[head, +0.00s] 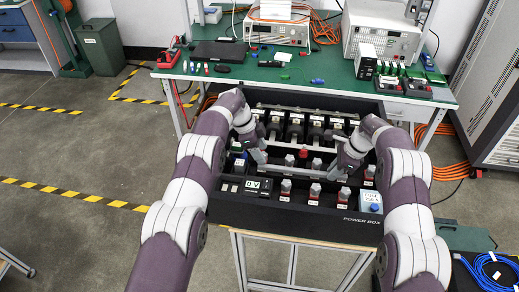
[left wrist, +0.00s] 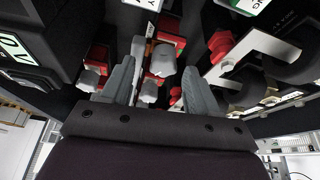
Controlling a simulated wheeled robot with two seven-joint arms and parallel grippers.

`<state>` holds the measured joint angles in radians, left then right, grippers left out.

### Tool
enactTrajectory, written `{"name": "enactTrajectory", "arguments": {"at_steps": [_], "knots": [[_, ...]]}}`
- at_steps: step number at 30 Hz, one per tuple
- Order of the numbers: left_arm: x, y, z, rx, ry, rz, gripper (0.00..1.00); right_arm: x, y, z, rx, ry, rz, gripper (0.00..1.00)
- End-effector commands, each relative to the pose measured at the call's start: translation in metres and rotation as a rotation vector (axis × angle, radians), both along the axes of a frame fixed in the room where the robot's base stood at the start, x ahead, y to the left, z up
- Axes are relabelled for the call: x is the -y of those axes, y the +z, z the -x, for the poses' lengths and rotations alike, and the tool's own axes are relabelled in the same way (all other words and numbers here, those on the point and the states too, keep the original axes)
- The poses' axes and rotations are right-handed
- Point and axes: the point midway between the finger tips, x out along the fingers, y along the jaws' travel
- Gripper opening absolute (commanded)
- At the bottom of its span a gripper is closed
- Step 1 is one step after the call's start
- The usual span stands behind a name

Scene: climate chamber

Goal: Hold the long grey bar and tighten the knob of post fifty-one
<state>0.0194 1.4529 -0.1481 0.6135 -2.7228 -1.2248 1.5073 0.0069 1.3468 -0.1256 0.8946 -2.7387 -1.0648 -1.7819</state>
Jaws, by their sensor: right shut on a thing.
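The long grey bar (head: 292,145) lies across the middle of the black power box, and a pale bar with a red knob beside it shows in the left wrist view (left wrist: 262,42). My right gripper (head: 338,163) is shut at the bar's right end; arm and hand hide the contact. My left gripper (head: 262,160) is low over the left part of the box. In the left wrist view its fingers (left wrist: 155,88) are apart, with a grey knob (left wrist: 163,60) on a red post showing between them, not visibly gripped. The post numbers are too small to read, so post fifty-one cannot be picked out.
Black cylinders stand behind the bar. A green bench (head: 330,82) with instruments stands behind.

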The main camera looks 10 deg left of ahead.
Motion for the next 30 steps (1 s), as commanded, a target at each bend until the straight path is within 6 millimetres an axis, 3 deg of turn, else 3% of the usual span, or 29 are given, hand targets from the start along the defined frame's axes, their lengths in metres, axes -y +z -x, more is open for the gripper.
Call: {"name": "enactTrajectory", "arguments": {"at_steps": [8, 21, 30], "knots": [[-0.003, 0.007, -0.001, 0.004, 0.002, -0.001, 0.6, 0.0, 0.005, -0.004, 0.016, -0.004, -0.001, 0.0], [-0.041, 0.1, 0.005, 0.006, 0.003, -0.001, 0.6, 0.001, 0.005, -0.004, 0.015, -0.003, 0.0, 0.0], [-0.046, 0.113, 0.006, 0.004, 0.002, 0.0, 0.6, 0.001, 0.005, -0.004, 0.015, -0.003, 0.0, 0.0]]}}
